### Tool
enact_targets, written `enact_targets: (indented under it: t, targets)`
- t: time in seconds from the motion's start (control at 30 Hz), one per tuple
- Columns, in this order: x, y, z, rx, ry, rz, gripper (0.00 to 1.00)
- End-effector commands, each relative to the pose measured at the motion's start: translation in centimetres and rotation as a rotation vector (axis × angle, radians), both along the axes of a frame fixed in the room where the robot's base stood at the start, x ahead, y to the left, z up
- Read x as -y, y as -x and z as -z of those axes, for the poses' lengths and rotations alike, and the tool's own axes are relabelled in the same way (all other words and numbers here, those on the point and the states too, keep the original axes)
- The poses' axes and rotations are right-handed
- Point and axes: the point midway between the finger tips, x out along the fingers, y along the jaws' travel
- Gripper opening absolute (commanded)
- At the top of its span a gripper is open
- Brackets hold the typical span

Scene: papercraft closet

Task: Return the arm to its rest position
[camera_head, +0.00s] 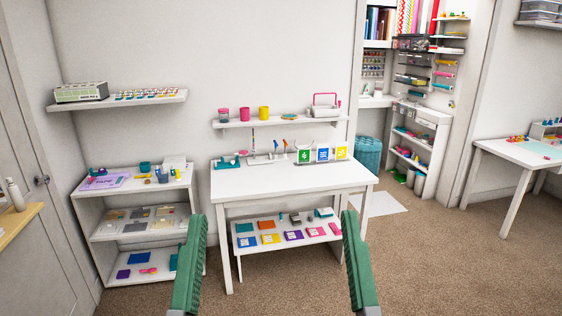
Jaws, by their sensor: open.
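My gripper (273,262) shows at the bottom middle of the head view. Its two green fingers stand wide apart, with nothing between them. It is open and empty, in front of the white table (285,181) and apart from it. The fingers overlap the lower parts of the table and the left shelf unit in the picture. The rest of my arm is out of view below.
A white shelf unit (117,219) with craft supplies stands left of the table. Wall shelves (125,102) hang above. A closet with a drawer cart (421,150) is at the back right, and another white desk (522,151) is far right. Brown carpet (430,262) is clear at right.

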Motion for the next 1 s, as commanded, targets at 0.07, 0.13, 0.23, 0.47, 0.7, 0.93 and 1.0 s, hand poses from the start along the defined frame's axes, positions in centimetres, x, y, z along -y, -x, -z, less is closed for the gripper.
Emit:
enact_targets:
  t: [0.07,0.13,0.23,0.47,0.7,0.93,1.0]
  targets:
    - [0.7,2.1,-7.2,0.071,-0.038,0.005,1.00]
    - [0.6,1.9,-11.2,0.064,-0.038,0.002,1.00]
    - [0.5,1.8,-16.5,0.061,-0.039,-0.002,1.00]
    - [0.4,1.7,-27.4,0.055,-0.043,-0.010,1.00]
    - [0.3,1.7,-31.5,0.053,-0.045,-0.014,1.00]
    - [0.3,1.7,-31.2,0.053,-0.045,-0.014,1.00]
    - [0.3,1.7,-31.2,0.053,-0.045,-0.014,1.00]
